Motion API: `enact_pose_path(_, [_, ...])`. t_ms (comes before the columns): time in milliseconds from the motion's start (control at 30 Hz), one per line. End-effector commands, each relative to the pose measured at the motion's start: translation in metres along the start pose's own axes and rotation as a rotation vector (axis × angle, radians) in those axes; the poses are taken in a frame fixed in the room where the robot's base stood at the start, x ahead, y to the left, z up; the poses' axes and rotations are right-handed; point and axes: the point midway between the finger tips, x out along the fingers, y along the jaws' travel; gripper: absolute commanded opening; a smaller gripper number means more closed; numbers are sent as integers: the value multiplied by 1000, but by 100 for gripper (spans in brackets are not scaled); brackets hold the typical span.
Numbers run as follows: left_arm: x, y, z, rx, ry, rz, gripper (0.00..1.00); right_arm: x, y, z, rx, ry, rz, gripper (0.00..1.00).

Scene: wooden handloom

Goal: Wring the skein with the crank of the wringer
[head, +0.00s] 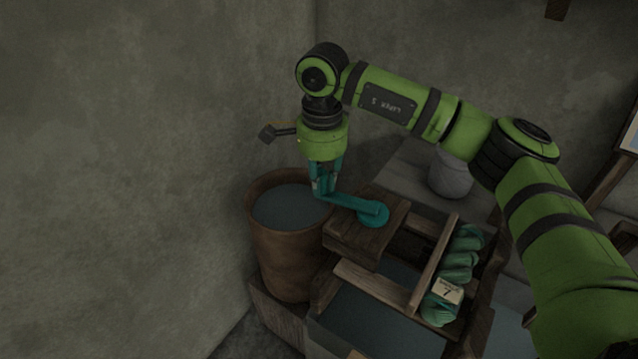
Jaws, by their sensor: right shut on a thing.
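The wringer's teal crank (350,203) has an arm running left from a round hub (373,214) on top of a dark wooden block (362,235). My right gripper (323,190) points down and is shut on the handle end of the crank, close to the rim of the brown bucket. A green twisted skein (460,262) lies along the wooden frame right of the block, with a small pale tag (447,290) on it. Any part of the skein inside the wringer is hidden. My left gripper does not show.
A brown bucket (283,250) of dark liquid stands left of the wringer against the wall. A wooden trough (375,310) with dark liquid is in front. A grey round jar (451,176) stands behind on a ledge. My right arm spans the right side.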

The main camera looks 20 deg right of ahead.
Motion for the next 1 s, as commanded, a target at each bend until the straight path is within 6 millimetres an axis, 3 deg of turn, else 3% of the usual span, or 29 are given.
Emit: enact_pose_path(1000, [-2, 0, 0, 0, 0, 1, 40, 0, -23, -50, 5, 5, 0, 0])
